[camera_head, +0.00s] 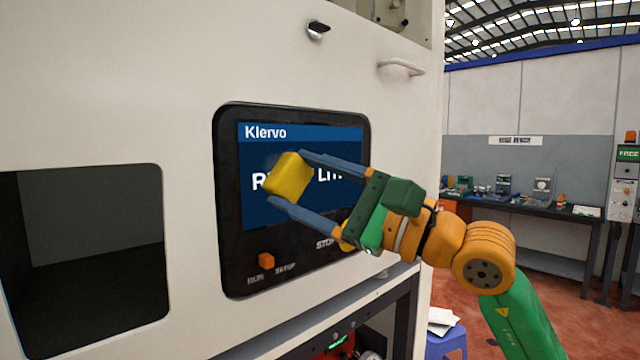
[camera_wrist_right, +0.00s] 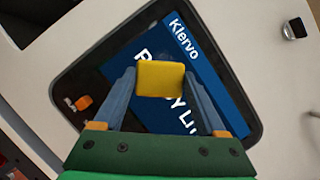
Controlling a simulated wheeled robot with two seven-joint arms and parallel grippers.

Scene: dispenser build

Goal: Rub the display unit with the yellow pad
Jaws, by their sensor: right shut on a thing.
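The display unit (camera_head: 226,210) is a black-framed panel on the white machine front, with a blue screen reading "Klervo" and part of a second line of text. My right gripper (camera_head: 290,180) is in front of the screen, shut on the yellow pad (camera_head: 288,176). The pad covers part of the text. In the right wrist view the pad (camera_wrist_right: 160,79) sits between the two blue-grey fingers, over the screen (camera_wrist_right: 205,75). I cannot tell whether the pad touches the screen. My left gripper is not in view.
An orange knob (camera_head: 266,261) sits on the panel below the screen. A dark opening (camera_head: 90,240) lies to the left. A white handle (camera_head: 400,67) and a black-tipped knob (camera_head: 317,29) stick out above. A blue stool (camera_head: 447,341) stands at lower right.

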